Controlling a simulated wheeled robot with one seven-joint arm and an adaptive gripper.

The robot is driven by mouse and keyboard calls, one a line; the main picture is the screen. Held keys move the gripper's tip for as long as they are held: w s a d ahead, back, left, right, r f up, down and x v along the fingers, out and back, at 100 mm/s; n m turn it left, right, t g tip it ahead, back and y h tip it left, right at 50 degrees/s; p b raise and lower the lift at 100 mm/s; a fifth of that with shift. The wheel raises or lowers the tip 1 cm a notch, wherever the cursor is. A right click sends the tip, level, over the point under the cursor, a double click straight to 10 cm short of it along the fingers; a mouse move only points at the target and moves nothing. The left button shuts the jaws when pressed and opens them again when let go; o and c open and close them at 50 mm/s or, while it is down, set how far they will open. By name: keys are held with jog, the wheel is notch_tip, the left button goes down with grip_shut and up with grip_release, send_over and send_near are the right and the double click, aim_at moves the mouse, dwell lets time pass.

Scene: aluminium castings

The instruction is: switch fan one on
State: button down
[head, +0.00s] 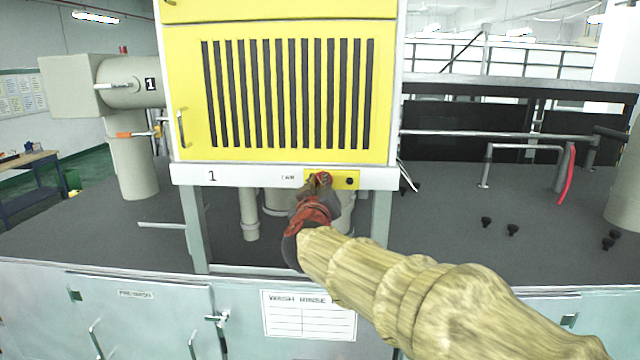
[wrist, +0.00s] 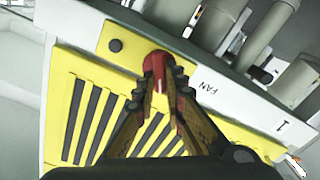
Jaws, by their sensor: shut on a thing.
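Fan one's yellow cabinet (head: 190,100) has a black-slatted grille and a pale strip (head: 240,177) below it marked 1 and FAN. A small yellow control plate (head: 342,174) sits on that strip, with a black round button (head: 349,181) at its right end. In the wrist view my gripper (wrist: 160,90) is shut on a red switch knob (wrist: 156,60), beside the FAN label. The fingers partly cover the knob, and I cannot tell its setting.
A grey duct (head: 132,160) with its own handles stands left of the cabinet. Pipes and a rail (head: 525,148) are at the right, and several black knobs (head: 513,229) stand on the dark top. The pale cabinet front (head: 240,320) is below my arm.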

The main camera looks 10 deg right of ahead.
jog(key=shift+m, duration=0.3)
jog(key=m, duration=0.3)
jog(key=m+b, duration=0.1)
jog(key=m, duration=0.3)
jog(key=d+m+b, duration=0.1)
jog(key=m, duration=0.3)
jog(key=shift+s, duration=0.15)
dwell(0.4)
jog(key=c, duration=1.8)
grip_release()
jog(key=shift+c, duration=0.2)
jog(key=v, duration=1.2)
